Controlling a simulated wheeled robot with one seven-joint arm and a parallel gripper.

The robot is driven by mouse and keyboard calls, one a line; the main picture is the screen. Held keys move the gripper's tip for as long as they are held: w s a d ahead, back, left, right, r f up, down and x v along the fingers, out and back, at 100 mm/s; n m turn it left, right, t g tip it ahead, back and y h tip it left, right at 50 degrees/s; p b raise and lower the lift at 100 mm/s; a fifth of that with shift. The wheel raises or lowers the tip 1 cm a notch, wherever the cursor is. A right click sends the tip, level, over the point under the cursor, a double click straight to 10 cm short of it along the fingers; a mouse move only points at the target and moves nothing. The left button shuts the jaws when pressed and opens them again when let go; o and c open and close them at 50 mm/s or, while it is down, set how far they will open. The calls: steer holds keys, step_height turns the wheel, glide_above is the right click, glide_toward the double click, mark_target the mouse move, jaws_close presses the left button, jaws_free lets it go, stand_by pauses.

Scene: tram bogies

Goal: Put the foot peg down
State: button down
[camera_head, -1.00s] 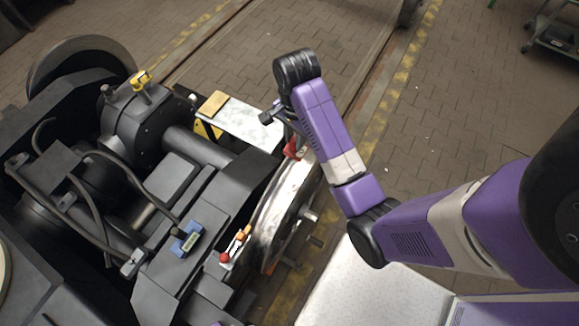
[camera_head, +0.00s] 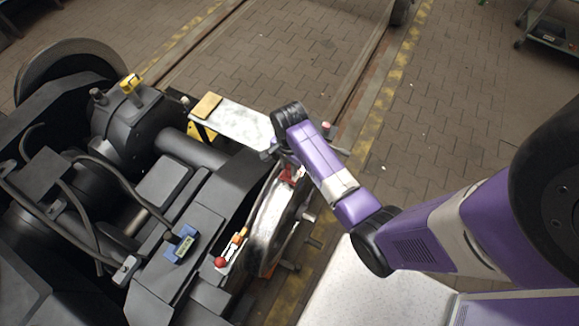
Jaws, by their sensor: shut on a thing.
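My gripper (camera_head: 279,160) is below the black wrist joint of my arm, close over the upper edge of the wheel (camera_head: 268,222). The purple forearm hides most of it. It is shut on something. A small red piece (camera_head: 287,176) shows right under the gripper, beside the wheel's top. I cannot tell whether this is the foot peg, or whether the held thing touches a surface below.
The dark bogie (camera_head: 160,200) fills the left side. A pale plate with a wooden block (camera_head: 207,105) lies behind the gripper. A red-knobbed lever (camera_head: 220,262) and a blue box (camera_head: 181,244) are on the near side. The paved floor (camera_head: 455,100) at right is mostly clear.

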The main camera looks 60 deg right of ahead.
steer(key=shift+f, duration=0.6)
steer(key=shift+f, duration=0.2)
steer(key=c, duration=1.2)
jaws_free()
steer(key=shift+r, duration=0.1)
